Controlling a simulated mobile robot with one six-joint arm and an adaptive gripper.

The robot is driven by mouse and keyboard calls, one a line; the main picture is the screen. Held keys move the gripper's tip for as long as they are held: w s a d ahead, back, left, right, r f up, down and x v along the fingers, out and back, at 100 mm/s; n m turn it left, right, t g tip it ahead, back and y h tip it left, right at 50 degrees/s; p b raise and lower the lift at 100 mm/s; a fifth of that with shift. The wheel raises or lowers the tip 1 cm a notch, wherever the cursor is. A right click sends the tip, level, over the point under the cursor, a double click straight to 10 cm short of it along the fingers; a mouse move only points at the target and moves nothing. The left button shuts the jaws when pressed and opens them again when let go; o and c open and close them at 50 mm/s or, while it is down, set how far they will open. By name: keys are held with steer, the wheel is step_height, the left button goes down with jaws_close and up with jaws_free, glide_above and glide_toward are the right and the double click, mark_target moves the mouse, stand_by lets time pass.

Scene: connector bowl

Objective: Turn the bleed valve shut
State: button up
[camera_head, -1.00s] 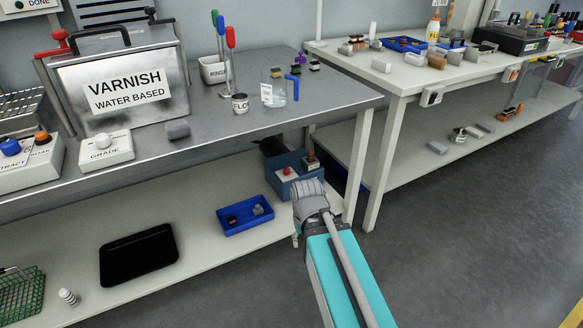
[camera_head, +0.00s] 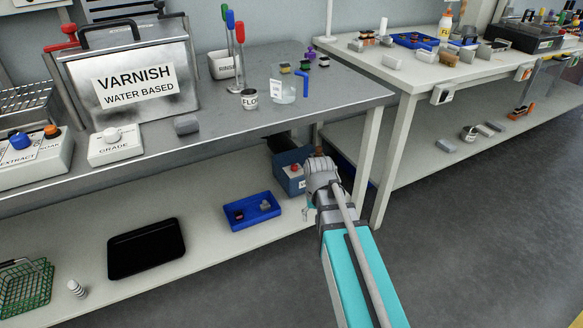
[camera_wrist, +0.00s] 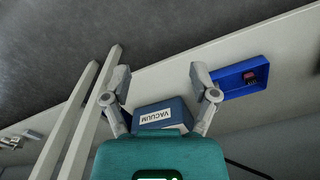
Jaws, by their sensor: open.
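A blue box (camera_head: 283,179) with a red knob (camera_head: 296,168) stands on the lower shelf under the metal bench in the head view. In the wrist view this box (camera_wrist: 163,112) reads VACUUM and lies beyond and between my fingers. No part is labelled as the bleed valve, and I cannot tell whether the red knob is it. My gripper (camera_wrist: 159,78) is open and empty, its two fingers spread apart in the wrist view. In the head view my wrist covers the right part of the box, and my fingers are mostly hidden.
A blue tray (camera_head: 229,222) with small parts lies left of the box, and a black tray (camera_head: 120,268) farther left. The bench top (camera_head: 345,99) overhangs the shelf. A white table leg (camera_head: 392,170) stands close right of my arm. The grey floor is clear.

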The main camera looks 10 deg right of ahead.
mark_target(294, 166)
steer(key=w+r+m+p, duration=0.1)
steer(key=w+m, duration=0.4)
steer(key=w, duration=3.3)
steer(key=shift+m, duration=0.3)
step_height(294, 166, down, 12)
steer(key=b, duration=1.1)
steer(key=shift+r+b, duration=0.1)
steer(key=shift+b, duration=0.3)
